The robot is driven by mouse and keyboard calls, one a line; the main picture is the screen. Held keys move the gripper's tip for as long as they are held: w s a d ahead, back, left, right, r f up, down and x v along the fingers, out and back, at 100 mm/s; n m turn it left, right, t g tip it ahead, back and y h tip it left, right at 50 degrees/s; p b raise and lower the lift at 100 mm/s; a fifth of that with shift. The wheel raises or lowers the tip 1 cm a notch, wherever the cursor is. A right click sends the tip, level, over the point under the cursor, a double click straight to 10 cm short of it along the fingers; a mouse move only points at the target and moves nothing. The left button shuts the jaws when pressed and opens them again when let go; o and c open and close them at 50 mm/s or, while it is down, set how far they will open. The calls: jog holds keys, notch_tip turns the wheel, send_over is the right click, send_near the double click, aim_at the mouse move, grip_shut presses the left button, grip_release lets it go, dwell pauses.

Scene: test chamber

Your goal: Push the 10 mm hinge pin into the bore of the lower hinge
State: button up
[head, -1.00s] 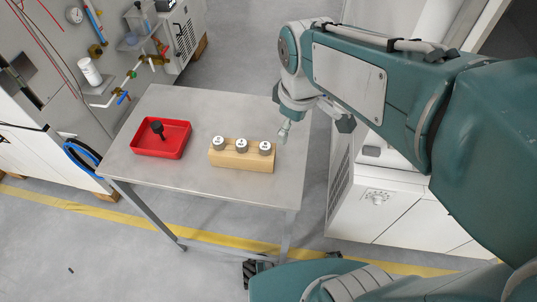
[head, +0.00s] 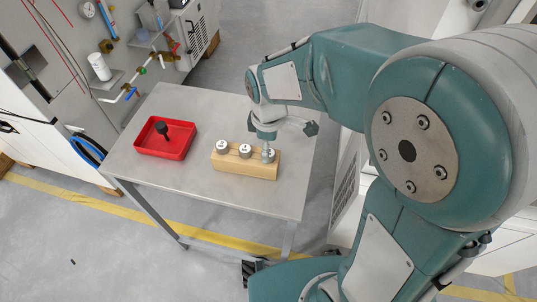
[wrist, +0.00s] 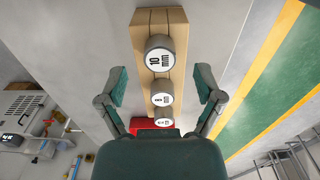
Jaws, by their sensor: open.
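The 10 mm hinge pin (wrist: 158,57) shows a round, labelled grey head and stands in the wooden block (wrist: 178,20), at the end away from the red tray. In the head view it is the rightmost pin (head: 268,157), partly hidden by my gripper (head: 267,147). In the wrist view my open gripper (wrist: 160,85) has its fingers spread on either side of the row of pins, holding nothing. The 8 mm pin (wrist: 162,97) and a smaller pin (wrist: 163,121) stand in the same block (head: 245,170). I cannot make out the lower hinge.
The block stands on a grey metal table (head: 220,195). A red tray (head: 150,149) with a black-handled object (head: 162,129) sits to its left. A wall panel with pipes and valves (head: 128,91) stands at the left. The table's front is clear.

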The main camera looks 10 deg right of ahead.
notch_tip(320, 180, down, 2)
jog(key=shift+f, duration=0.25)
grip_shut()
jog(key=shift+r, duration=0.1)
